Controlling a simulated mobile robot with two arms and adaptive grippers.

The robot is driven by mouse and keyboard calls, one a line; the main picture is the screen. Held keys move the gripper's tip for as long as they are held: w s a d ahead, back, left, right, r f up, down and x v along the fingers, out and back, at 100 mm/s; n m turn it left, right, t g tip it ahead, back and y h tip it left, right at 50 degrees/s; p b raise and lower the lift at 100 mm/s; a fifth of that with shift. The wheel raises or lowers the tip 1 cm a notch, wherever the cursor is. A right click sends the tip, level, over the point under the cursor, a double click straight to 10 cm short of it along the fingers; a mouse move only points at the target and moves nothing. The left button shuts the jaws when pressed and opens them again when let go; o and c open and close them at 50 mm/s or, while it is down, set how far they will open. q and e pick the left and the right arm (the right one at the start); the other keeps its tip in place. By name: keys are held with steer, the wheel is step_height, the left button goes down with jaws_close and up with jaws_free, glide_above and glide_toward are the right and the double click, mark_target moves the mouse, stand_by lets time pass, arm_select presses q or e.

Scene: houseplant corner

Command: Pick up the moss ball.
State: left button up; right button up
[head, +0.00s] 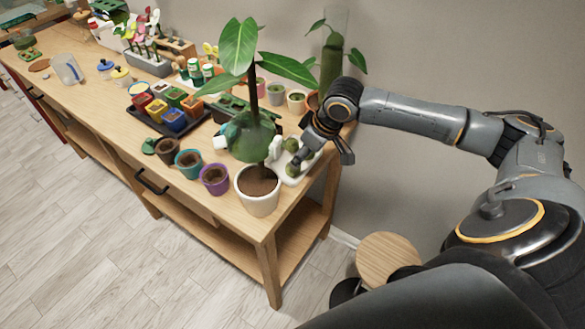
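A white tray (296,179) lies near the right end of the wooden table, just behind the white pot of the large-leaved plant. A small round dark-green thing (292,170), which looks like a moss ball, sits on it. Another greenish round shape (291,145) shows farther back; I cannot tell clearly what it is. My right gripper (319,158) is above the tray's right side, pointing down, with its fingers apart. It partly hides the tray and whatever lies under it. I see nothing held clearly. My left gripper is not in view.
The tall plant in a white pot (258,196) stands close in front of the tray. A purple pot (214,180), a teal pot (188,163) and a black tray of colored pots (142,113) are to the left. A round wooden stool (388,258) stands beside the table.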

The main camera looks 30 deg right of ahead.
steer(key=shift+x, duration=0.9)
steer(key=x, duration=0.2)
steer(key=p+x, duration=0.1)
steer(key=x, duration=0.1)
steer(key=shift+w+a+f, duration=0.15)
steer(key=shift+w+f, duration=0.05)
steer(key=shift+w, duration=0.2)
steer(key=shift+s, duration=0.1)
steer(key=c, duration=0.5)
